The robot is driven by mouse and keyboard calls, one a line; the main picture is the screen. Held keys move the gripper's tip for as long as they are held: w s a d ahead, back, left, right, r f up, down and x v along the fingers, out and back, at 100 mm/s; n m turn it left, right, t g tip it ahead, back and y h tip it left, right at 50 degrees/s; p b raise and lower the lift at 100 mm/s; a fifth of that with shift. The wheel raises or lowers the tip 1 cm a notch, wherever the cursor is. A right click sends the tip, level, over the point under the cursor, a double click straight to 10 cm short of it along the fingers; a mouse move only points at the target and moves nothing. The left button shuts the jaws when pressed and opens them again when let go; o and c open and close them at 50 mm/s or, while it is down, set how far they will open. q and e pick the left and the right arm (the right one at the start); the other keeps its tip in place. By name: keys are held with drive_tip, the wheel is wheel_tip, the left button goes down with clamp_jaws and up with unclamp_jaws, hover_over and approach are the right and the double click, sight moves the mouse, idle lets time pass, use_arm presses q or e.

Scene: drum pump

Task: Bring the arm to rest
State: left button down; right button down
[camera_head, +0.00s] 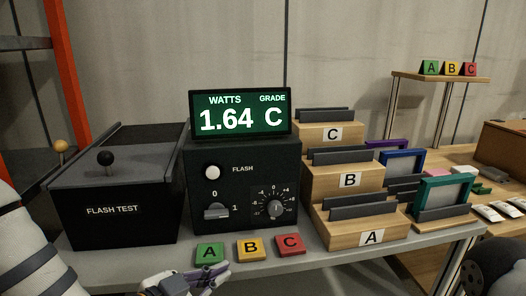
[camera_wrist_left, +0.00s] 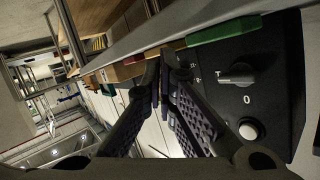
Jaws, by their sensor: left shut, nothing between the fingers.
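My left gripper (camera_head: 217,272) is at the bottom of the head view, in front of the table's front edge and just below the green A tile (camera_head: 211,253). Its fingers are shut with nothing between them. In the left wrist view the two dark fingers meet at their tips (camera_wrist_left: 166,58), with the green tile (camera_wrist_left: 222,28) and the black control box (camera_wrist_left: 265,85) beyond them. My left arm shows as a white link at the lower left of the head view. My right gripper is not in view.
A black flash test box (camera_head: 115,211) and a meter display (camera_head: 240,113) reading 1.64 C stand on the grey table (camera_head: 330,265). Yellow B (camera_head: 250,250) and red C (camera_head: 290,245) tiles lie along its front. Wooden tiers (camera_head: 345,178) stand right. An orange post rises left.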

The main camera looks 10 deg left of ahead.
use_arm(q)
drive_tip(key=s+a+f+n+g+y, duration=0.1)
drive_tip(key=s+f+n+g+y, duration=0.2)
drive_tip(key=s+f, duration=0.65)
drive_tip(key=s+a+f+n+g+y, duration=0.1)
drive_tip(key=s+a+f+n+g, duration=0.15)
drive_tip(key=s+f+g, duration=0.5)
drive_tip(key=s+a+f+n+g+y, duration=0.1)
drive_tip(key=s+a+f+n+g, duration=0.1)
drive_tip(key=s, duration=0.8)
drive_tip(key=s+a+f+n+g+y, duration=0.2)
drive_tip(key=s+a, duration=0.1)
drive_tip(key=s, duration=0.7)
drive_tip(key=shift+s+a+f, duration=0.15)
drive_tip(key=shift+a+f, duration=0.1)
drive_tip(key=shift+a, duration=0.15)
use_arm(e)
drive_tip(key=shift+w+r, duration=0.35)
use_arm(q)
drive_tip(key=shift+n, duration=0.25)
